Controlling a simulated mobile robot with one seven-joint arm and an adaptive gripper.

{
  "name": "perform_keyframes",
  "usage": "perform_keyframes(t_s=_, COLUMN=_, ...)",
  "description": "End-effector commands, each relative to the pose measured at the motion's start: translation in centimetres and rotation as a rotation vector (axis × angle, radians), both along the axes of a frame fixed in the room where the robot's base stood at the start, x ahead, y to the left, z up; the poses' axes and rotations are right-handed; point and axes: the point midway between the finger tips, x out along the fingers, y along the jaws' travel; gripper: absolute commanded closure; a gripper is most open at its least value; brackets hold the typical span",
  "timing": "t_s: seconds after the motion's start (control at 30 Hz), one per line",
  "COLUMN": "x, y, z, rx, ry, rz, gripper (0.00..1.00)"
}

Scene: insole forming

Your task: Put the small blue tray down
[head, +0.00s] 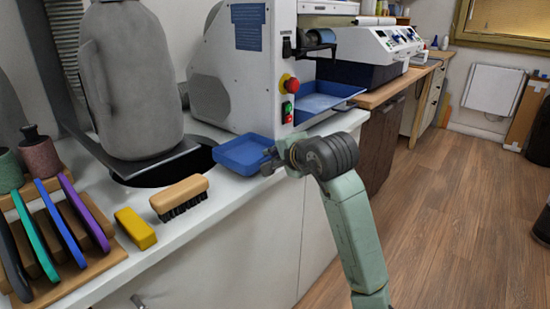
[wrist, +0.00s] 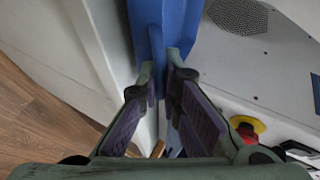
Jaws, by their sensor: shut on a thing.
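The small blue tray (head: 246,153) is at the counter's front edge, in front of the grey-white machine. My gripper (head: 270,160) is shut on the tray's right side. In the wrist view the tray (wrist: 165,25) runs up between and beyond the fingertips of my gripper (wrist: 165,70). The tray looks about level and low over the white counter (head: 225,193). I cannot tell whether its underside touches the counter.
A wooden brush (head: 180,192) and a yellow block (head: 135,228) lie left of the tray. A grey form (head: 130,80) stands behind. The machine (head: 228,85) has a red button (head: 289,83) and a larger blue tray (head: 315,102). Bare counter lies between brush and tray.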

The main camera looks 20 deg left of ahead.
Motion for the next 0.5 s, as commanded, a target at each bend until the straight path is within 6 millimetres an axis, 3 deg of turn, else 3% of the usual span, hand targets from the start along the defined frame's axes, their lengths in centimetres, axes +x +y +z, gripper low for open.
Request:
perform_keyframes(t_s=0.13, x=0.0, y=0.0, z=-1.2, rx=0.003, ry=-0.001, rz=0.000, gripper=1.00)
perform_keyframes(t_s=0.5, x=0.0, y=0.0, z=-1.7, rx=0.001, ry=-0.003, rz=0.000, gripper=1.00)
